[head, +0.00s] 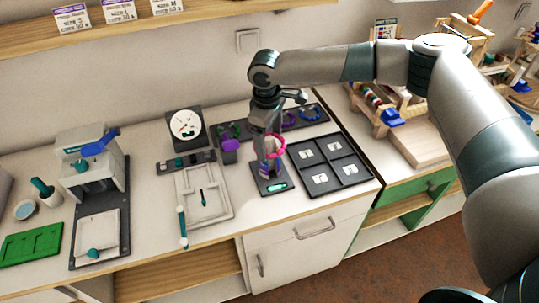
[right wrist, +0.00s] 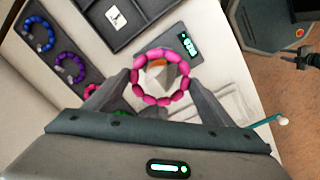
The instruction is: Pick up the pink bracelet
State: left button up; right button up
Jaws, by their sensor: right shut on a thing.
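The pink bracelet (head: 281,150) is a ring of pink beads, held above the small dark scale (head: 272,190) with a lit green display. My right gripper (head: 268,148) points down and is shut on the bracelet. In the right wrist view the bracelet (right wrist: 149,99) sits between the two grey fingers (right wrist: 161,78), its ring facing the camera. A pale grey thing with an orange patch shows through the ring; I cannot tell what it is. My left gripper is not in view.
A dark tray of other bracelets (right wrist: 17,17) lies behind, with blue (right wrist: 39,47) and purple (right wrist: 69,79) ones. A dark compartment tray (head: 329,163) is right of the scale. A purple-topped post (head: 230,150), a dial (head: 186,125) and a pale board (head: 203,208) stand left.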

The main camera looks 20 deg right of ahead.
notch_tip(320, 180, up, 8)
jog(key=shift+b, duration=0.85)
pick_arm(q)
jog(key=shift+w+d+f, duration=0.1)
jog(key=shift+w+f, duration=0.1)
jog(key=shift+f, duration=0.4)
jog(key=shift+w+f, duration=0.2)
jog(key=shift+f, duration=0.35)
pick_arm(e)
jog(key=shift+r, duration=0.65)
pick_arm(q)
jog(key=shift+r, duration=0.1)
